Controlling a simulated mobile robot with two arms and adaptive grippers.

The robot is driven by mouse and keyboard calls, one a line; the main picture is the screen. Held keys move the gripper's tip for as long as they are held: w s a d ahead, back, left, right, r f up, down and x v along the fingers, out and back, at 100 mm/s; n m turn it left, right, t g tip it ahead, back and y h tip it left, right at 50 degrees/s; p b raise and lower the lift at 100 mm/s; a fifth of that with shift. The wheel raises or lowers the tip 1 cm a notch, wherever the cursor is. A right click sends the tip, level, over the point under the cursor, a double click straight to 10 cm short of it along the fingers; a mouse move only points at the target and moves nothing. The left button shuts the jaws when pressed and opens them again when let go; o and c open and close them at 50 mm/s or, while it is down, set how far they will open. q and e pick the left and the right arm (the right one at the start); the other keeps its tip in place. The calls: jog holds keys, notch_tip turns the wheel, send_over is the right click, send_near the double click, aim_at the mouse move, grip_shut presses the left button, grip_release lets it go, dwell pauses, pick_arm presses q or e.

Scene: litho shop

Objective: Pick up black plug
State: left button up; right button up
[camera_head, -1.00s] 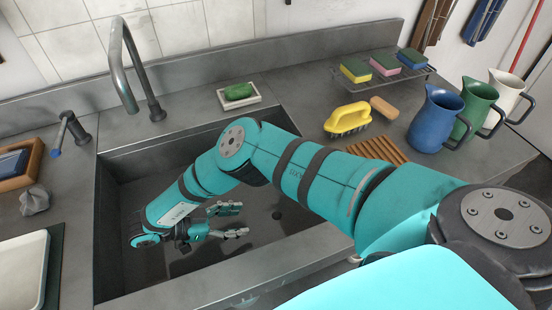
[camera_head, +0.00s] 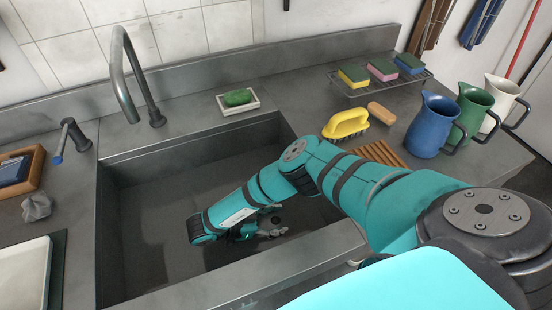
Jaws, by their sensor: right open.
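My right arm reaches into the grey sink (camera_head: 150,215). My right gripper (camera_head: 272,230) is low in the sink near its front right part, open, its fingers partly hidden by my own wrist. A small dark round spot (camera_head: 276,219) shows on the sink floor right by the fingers. I cannot tell whether it is the black plug or the drain hole. No other black plug shows clearly, and my arm hides part of the sink. My left gripper is out of view.
A tap (camera_head: 130,70) rises behind the sink, near a green soap (camera_head: 237,97) on a white dish. A yellow brush (camera_head: 345,123), a wooden rack (camera_head: 376,153) and a blue jug (camera_head: 433,125) stand to the right. The sink's left half is clear.

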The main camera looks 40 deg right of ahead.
grip_shut()
dwell(0.3)
